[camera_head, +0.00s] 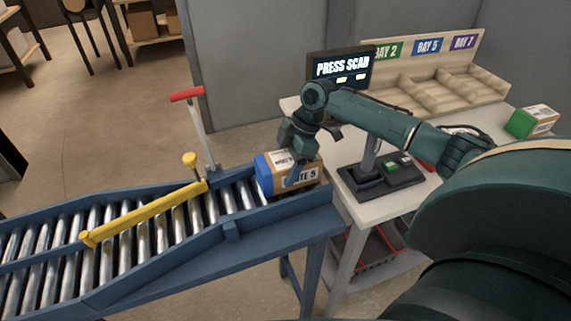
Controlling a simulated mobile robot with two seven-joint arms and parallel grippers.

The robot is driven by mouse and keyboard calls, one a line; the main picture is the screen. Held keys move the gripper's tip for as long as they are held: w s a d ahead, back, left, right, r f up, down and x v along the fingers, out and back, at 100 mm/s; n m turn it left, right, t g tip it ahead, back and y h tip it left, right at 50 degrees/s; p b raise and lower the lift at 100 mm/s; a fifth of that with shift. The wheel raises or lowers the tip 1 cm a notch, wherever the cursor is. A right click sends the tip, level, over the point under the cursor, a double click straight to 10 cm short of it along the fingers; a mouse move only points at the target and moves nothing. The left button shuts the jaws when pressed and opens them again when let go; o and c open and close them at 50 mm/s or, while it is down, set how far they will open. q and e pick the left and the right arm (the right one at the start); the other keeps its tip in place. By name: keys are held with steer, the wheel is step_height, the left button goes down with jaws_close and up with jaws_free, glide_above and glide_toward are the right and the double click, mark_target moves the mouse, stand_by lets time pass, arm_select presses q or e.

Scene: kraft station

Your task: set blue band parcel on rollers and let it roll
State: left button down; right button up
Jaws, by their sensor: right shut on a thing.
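The blue band parcel (302,178) is a brown box with a blue left end and a label ending in "TE 5". It sits at the upper right end of the roller conveyor (232,232), on or just above it; I cannot tell which. My right gripper (298,160) reaches down onto the parcel and is shut on it, partly hiding its top. The rollers (157,236) slope down to the lower left. A yellow bar (145,214) lies across them, left of the parcel. My left gripper is not in view.
A red-handled lever (187,95) stands behind the conveyor. The rollers between parcel and yellow bar are clear.

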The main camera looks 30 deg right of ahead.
steer(key=o, duration=1.3)
steer(key=b+v, duration=0.1)
steer(key=v, duration=1.2)
steer(key=shift+d+r, duration=0.1)
